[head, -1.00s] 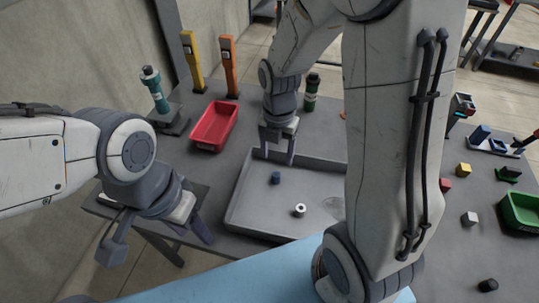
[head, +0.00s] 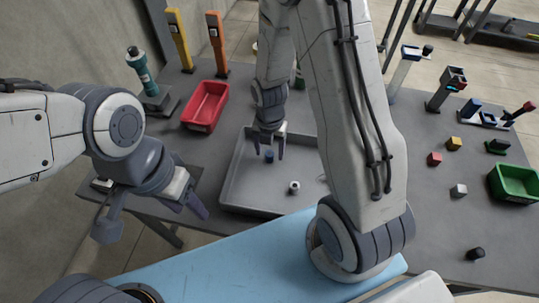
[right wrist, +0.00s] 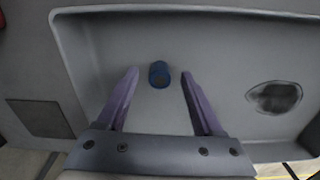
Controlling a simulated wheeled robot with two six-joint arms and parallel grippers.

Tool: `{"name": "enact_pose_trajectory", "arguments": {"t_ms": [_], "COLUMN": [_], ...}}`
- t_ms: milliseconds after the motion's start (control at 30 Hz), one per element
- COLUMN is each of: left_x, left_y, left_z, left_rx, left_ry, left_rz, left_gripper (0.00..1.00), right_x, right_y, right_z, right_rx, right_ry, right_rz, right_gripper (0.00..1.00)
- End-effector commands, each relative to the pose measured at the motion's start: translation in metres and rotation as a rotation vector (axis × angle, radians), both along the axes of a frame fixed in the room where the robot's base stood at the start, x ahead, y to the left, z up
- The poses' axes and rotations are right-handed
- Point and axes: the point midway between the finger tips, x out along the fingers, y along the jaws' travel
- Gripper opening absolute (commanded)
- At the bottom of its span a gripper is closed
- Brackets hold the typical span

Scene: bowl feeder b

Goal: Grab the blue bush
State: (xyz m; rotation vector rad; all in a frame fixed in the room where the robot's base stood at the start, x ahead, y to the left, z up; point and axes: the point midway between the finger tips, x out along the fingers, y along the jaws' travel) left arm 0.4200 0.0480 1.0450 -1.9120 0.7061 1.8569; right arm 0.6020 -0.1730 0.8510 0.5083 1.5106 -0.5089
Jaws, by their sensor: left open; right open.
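The blue bush (head: 269,156) is a small dark blue cylinder in the grey tray (head: 234,190), towards its back left. In the right wrist view the blue bush (right wrist: 159,74) lies between the lines of the fingers, just beyond their tips, with clear space on both sides. My right gripper (head: 269,150) is open and empty above the tray, close over the bush; its two purple fingers also show in the right wrist view (right wrist: 158,76). My left gripper (head: 152,222) is open and empty at the table's left front edge, away from the tray.
A white ring-shaped part (head: 294,187) lies in the tray to the right of the bush. A red bin (head: 205,106) stands behind the tray. A green bin (head: 514,184) and small blocks stand at right. My right arm hides part of the tray.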

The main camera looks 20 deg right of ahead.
Motion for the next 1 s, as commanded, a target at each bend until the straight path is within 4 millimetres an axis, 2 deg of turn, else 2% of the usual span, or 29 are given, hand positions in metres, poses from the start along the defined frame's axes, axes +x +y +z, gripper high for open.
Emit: {"name": "enact_pose_trajectory", "arguments": {"t_ms": [167, 200, 367, 400, 767, 867, 1000], "left_x": [0.0, 0.0, 0.0, 0.0, 0.0, 0.0, 0.0], "left_y": [0.0, 0.0, 0.0, 0.0, 0.0, 0.0, 0.0], "left_z": [0.0, 0.0, 0.0, 0.0, 0.0, -0.001, -0.001], "left_rx": [0.0, 0.0, 0.0, 0.0, 0.0, 0.0, 0.0], "left_ry": [0.0, 0.0, 0.0, 0.0, 0.0, 0.0, 0.0], "left_rz": [0.0, 0.0, 0.0, 0.0, 0.0, 0.0, 0.0], "left_gripper": [0.5, 0.5, 0.5, 0.5, 0.5, 0.5, 0.5], "right_x": [0.0, 0.0, 0.0, 0.0, 0.0, 0.001, 0.001], "right_y": [0.0, 0.0, 0.0, 0.0, 0.0, 0.0, 0.0], "right_z": [0.0, 0.0, 0.0, 0.0, 0.003, 0.01, 0.029], "right_rx": [-0.001, -0.001, 0.0, 0.0, 0.0, 0.0, 0.001], "right_ry": [-0.001, -0.001, 0.0, 0.0, -0.001, -0.003, -0.006], "right_rz": [0.0, 0.0, 0.0, 0.0, 0.0, 0.0, 0.0], "right_gripper": [0.68, 0.64, 0.03, 0.0, 0.0, 0.0, 0.0]}}
